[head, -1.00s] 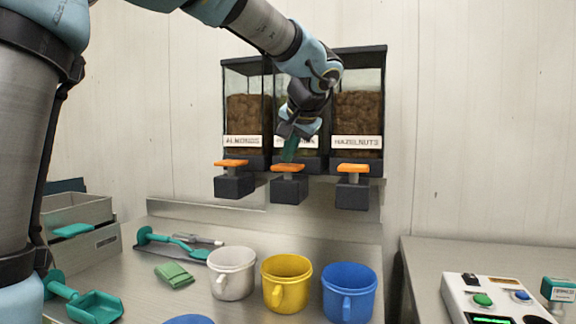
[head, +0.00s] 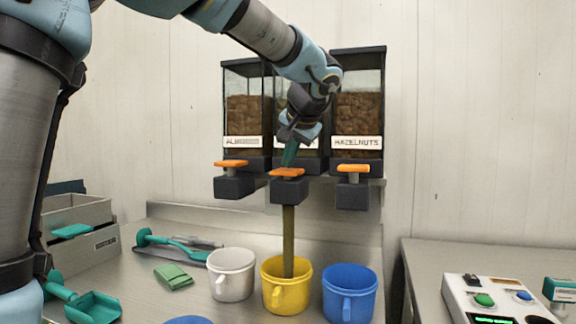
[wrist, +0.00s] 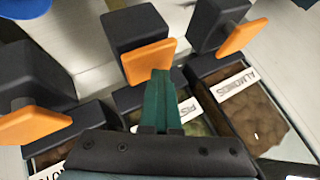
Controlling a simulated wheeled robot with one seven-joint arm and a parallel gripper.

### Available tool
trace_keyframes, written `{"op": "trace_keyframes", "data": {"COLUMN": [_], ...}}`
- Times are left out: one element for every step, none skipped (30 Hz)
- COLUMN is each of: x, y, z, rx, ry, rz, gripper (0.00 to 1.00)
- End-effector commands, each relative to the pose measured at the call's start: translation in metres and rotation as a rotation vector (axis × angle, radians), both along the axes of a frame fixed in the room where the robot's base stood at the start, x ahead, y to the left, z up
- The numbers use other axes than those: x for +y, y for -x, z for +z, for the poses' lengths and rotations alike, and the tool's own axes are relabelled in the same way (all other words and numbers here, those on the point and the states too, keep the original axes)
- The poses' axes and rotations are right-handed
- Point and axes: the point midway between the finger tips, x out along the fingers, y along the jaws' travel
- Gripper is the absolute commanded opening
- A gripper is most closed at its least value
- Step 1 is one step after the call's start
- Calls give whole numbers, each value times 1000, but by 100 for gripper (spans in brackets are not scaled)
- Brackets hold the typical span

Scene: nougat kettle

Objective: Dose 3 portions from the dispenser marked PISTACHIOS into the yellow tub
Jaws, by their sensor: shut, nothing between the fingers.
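The middle dispenser's label is mostly hidden behind my gripper in the head view; the wrist view shows its letters "PIS" (wrist: 189,109). My gripper (head: 289,158) is shut and empty, with its green fingertips on the orange lever (head: 287,172) of that dispenser. The fingertips (wrist: 160,76) also meet the lever (wrist: 148,60) in the wrist view. The lever sits lower than its neighbours. A greenish-brown stream (head: 288,240) falls from the dispenser's black outlet (head: 289,190) into the yellow tub (head: 286,299) below. The tub's contents are not visible.
The ALMONDS dispenser (head: 247,110) is left and HAZELNUTS (head: 358,110) right, their levers close by. A white tub (head: 231,284) and a blue tub (head: 350,303) flank the yellow one. Green scoops (head: 94,307), a cloth (head: 173,276) and a button panel (head: 495,300) lie around.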

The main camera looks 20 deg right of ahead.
Motion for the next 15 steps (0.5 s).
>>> {"op": "trace_keyframes", "data": {"x": [1,1,1,1,1,1,1,1,1,1,1,1,0,0,0], "y": [0,0,0,0,0,0,0,0,0,0,0,0,0,0,0], "z": [-2,-2,-2,-2,-2,-1,-1,0,2,3,5,7,9,11,13], "rx": [3,3,3,3,3,3,3,3,3,3,2,2,2,2,2], "ry": [-2,-2,-2,-2,-2,-2,-2,-2,-2,-2,-2,-2,-2,-2,-2], "rz": [2,2,2,2,2,2,2,2,2,2,2,2,1,2,2], "gripper": [0,0,0,0,0,0,0,0,0,0,0,0,0,0,0]}}
